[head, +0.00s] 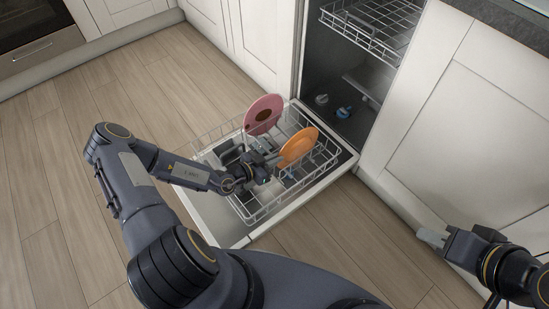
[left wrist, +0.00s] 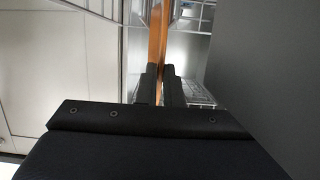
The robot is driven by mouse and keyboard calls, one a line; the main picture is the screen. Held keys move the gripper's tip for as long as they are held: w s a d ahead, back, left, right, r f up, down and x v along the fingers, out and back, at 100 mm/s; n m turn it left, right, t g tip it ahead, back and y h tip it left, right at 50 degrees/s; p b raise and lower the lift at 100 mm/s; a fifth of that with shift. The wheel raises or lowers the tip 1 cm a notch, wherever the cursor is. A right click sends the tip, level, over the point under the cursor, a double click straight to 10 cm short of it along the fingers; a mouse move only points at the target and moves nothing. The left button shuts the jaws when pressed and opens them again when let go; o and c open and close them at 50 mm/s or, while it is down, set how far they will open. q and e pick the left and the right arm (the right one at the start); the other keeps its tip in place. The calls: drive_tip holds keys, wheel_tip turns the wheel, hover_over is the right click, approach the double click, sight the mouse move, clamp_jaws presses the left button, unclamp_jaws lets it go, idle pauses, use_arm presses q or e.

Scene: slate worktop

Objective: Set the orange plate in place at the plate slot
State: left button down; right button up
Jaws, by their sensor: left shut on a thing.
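The orange plate (head: 299,146) stands tilted on edge over the lower dishwasher rack (head: 262,214), towards its right side. My left gripper (head: 277,161) is shut on the plate's near edge. In the left wrist view the plate (left wrist: 157,42) shows edge-on between the two dark fingers of the left gripper (left wrist: 160,84). The plate slot itself cannot be made out, and I cannot tell whether the plate's lower edge touches the rack. My right gripper (head: 433,238) is at the far right, away from the rack; its fingers are too unclear to tell their opening.
A pink plate (head: 263,114) stands in the rack behind the orange one. The rack lies on the lowered dishwasher door (head: 217,216). The upper rack (head: 372,30) is inside the dishwasher. White cabinets (head: 470,120) flank it, and the wooden floor at left is clear.

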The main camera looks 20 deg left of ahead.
use_arm(q)
drive_tip(key=c, duration=1.5)
unclamp_jaws()
drive_tip(key=shift+s+a, duration=0.1)
drive_tip(key=p+v, duration=0.2)
drive_tip(key=v, duration=0.5)
drive_tip(key=shift+s+r, duration=0.15)
drive_tip(key=shift+s, duration=0.05)
drive_tip(key=shift+a, duration=0.1)
